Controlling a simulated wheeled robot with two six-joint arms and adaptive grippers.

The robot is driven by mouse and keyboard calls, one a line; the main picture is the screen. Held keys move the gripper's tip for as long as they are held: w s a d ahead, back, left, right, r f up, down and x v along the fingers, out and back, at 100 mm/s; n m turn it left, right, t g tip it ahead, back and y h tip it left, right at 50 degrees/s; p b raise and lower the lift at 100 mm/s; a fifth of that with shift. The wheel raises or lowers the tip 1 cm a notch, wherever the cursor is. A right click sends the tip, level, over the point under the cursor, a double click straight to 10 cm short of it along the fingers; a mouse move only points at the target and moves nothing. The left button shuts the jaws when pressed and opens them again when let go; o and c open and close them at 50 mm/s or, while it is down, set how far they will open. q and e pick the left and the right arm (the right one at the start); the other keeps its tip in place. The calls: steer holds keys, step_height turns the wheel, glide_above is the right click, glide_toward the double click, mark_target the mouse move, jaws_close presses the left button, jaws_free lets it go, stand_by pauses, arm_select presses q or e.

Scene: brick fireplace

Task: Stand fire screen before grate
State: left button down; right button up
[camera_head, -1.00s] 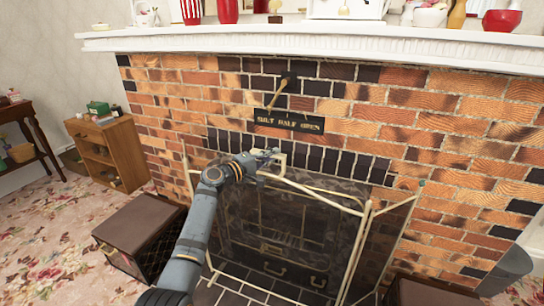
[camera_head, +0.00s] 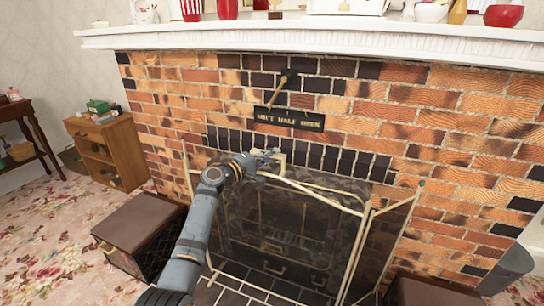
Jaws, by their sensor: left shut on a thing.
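The fire screen (camera_head: 300,190) has a cream metal frame with dark mesh panels. It stands upright in front of the fireplace opening, with its right panel angled. The grate (camera_head: 290,238) shows dimly through the mesh, behind the screen. My left gripper (camera_head: 268,160) is shut at the upper left of the screen's frame, on its top part. The exact grip is small and partly hidden by the gripper. My right gripper is not in view; a grey part of my right arm shows at the lower right edge.
A brown box (camera_head: 140,232) stands left of the hearth. A wooden cabinet (camera_head: 108,150) and a dark side table (camera_head: 28,135) are further left. The white mantel (camera_head: 300,38) holds several ornaments above. A lever and a sign (camera_head: 290,117) are on the brick wall.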

arm_select(q)
steer(key=shift+f+b, duration=0.65)
steer(key=shift+b, duration=0.2)
stand_by(0.9)
steer(key=c, duration=1.4)
jaws_free()
steer(key=shift+s, duration=0.1)
steer(key=shift+o, duration=0.4)
steer(key=shift+f, duration=0.45)
steer(key=shift+o, duration=1.2)
steer(key=shift+r, duration=0.15)
steer(key=shift+r, duration=0.1)
